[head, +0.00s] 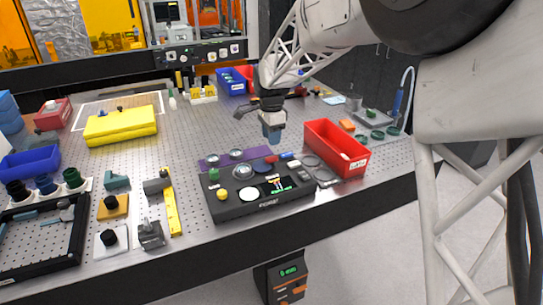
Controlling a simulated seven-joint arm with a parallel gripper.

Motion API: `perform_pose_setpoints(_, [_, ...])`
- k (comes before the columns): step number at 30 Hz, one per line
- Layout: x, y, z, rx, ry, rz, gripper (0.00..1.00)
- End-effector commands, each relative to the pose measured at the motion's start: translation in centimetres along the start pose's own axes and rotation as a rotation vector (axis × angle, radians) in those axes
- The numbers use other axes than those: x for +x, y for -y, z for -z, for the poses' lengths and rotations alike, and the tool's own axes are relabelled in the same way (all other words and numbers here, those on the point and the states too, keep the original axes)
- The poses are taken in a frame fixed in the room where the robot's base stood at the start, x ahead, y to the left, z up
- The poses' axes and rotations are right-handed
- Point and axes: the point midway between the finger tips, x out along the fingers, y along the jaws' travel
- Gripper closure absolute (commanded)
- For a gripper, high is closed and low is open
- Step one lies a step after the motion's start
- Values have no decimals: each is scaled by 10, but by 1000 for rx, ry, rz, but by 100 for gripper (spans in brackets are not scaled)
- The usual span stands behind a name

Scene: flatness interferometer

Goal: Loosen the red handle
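The black interferometer unit (237,208) lies near the front edge of the perforated table, with round parts, a small lit screen and a yellow knob (222,194) on top. A small red part (271,159) shows at its back edge, beside a small blue part (287,155). It may be the red handle; it is too small to tell its shape or setting. My gripper (272,138) points down above and behind the unit's back edge, close to the red part in the picture. I see no contact with it. The fingers are too small to show whether they are apart.
A red bin (335,150) stands just right of the unit. A purple strip (222,160) with round parts lies behind it. A yellow case (121,126), a blue bin (30,163) and a black tray (38,269) are at the left. Table behind the purple strip is mostly clear.

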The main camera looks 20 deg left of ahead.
Motion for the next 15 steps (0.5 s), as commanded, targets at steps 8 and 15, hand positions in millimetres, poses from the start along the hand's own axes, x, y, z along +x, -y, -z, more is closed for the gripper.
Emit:
perform_pose_setpoints(8, [8,0,0,0,0,-1,61])
perform_pose_setpoints(15, [31,0,0,0,0,-2,61])
